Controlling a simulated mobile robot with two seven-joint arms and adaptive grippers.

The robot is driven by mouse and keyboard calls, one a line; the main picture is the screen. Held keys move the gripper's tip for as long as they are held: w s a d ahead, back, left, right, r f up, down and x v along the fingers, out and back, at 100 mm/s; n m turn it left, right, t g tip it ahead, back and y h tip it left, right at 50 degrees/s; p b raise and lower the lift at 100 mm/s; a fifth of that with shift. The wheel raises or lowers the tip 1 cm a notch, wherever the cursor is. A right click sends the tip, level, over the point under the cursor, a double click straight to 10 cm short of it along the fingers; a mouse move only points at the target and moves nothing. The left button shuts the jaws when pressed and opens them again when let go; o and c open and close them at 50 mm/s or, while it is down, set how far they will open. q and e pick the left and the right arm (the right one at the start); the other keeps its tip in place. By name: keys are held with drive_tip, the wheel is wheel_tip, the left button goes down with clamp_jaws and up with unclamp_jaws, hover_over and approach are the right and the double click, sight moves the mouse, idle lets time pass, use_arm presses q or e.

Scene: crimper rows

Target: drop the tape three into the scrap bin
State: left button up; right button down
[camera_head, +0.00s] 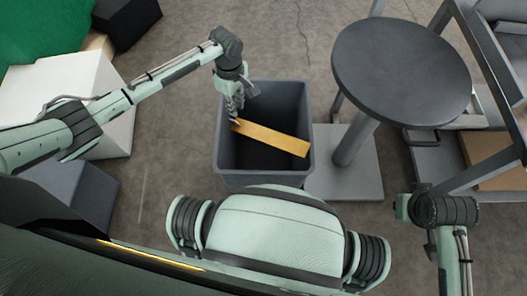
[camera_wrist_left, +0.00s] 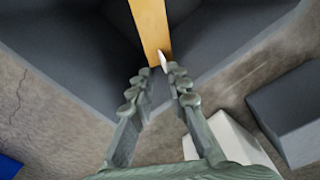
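The tape three (camera_head: 272,138) is a long flat tan strip. It stretches over the mouth of the scrap bin (camera_head: 262,181), a dark grey open box, and its far end overlaps the bin's right rim. My left gripper (camera_head: 236,114) is above the bin's left part, shut on the near end of the strip. In the left wrist view the strip (camera_wrist_left: 151,28) runs away from between the two fingertips (camera_wrist_left: 160,72), with a small white piece beside its end. Only a part of my right arm shows at the lower right; its gripper is out of view.
A round dark stool (camera_head: 402,72) on a grey base stands right of the bin. A metal frame (camera_head: 490,60) stands farther right. A white box (camera_head: 100,90) and a grey box (camera_head: 78,192) are at the left. Brown floor is open behind the bin.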

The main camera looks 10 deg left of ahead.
use_arm(q)
drive_tip(key=shift+o, duration=0.7)
wheel_tip(320, 180, up, 12)
idle(0.4)
